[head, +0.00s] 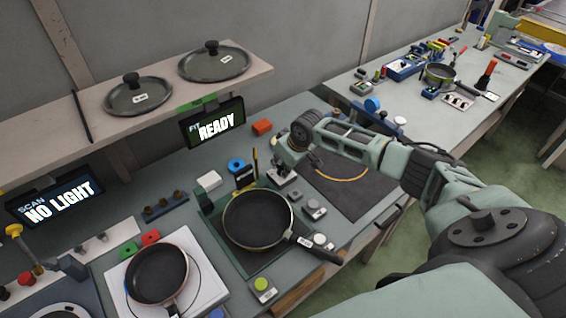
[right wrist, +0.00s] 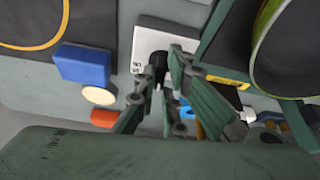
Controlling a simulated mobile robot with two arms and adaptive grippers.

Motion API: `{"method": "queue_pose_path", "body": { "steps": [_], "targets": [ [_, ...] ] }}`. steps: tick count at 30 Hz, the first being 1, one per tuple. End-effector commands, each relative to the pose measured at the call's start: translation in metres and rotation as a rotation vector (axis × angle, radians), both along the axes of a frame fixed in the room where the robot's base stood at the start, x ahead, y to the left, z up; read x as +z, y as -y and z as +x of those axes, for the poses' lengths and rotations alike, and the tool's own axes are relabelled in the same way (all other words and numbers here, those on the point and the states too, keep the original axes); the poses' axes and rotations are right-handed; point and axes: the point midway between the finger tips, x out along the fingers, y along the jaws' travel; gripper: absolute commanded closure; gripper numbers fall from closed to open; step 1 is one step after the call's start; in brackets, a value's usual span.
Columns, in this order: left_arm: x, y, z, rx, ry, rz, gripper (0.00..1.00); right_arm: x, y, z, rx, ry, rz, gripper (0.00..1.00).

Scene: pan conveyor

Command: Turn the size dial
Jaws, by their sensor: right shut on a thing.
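The size dial shows in the right wrist view as a black knob (right wrist: 158,61) on a white plate (right wrist: 180,36) with small dark print. My right gripper (right wrist: 162,75) has its fingers closed around the knob, one on each side, and hides part of it. In the head view my right gripper (head: 285,170) reaches down to the bench behind the large pan (head: 258,218); the dial is mostly hidden there. A screen (head: 213,124) reads FIT READY. My left gripper is not in view.
A dark mat (head: 345,185) with a yellow ring lies right of the gripper. A blue block (right wrist: 82,64) with a pale round button sits near the dial. A second pan (head: 157,275) stands at the front left. Lids (head: 213,62) rest on the shelf. Another screen (head: 55,196) reads SCAN NO LIGHT.

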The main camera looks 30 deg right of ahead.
Motion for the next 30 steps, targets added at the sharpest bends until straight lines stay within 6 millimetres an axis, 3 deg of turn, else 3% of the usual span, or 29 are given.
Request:
{"method": "queue_pose_path", "body": {
  "steps": [1, 4, 15, 16, 21, 30],
  "targets": [
    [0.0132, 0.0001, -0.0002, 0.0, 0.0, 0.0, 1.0, 0.0051, -0.0022, -0.0015, -0.03, -0.004, 0.003, 1.0],
    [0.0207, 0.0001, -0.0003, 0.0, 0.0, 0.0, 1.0, 0.0039, -0.002, -0.0012, -0.088, -0.003, 0.002, 1.0],
    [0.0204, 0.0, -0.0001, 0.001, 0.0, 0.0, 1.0, 0.0, -0.0004, -0.001, -0.119, -0.002, 0.0, 1.0],
    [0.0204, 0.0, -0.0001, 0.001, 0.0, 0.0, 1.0, 0.0, -0.0004, -0.001, -0.119, -0.002, 0.0, 0.88],
    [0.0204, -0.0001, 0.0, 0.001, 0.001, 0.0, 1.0, 0.0, -0.0006, -0.0009, -0.119, -0.002, 0.0, 0.73],
    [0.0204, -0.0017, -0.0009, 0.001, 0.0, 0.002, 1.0, 0.0005, -0.0007, -0.0008, -0.118, -0.001, 0.001, 0.72]
  ]
}}
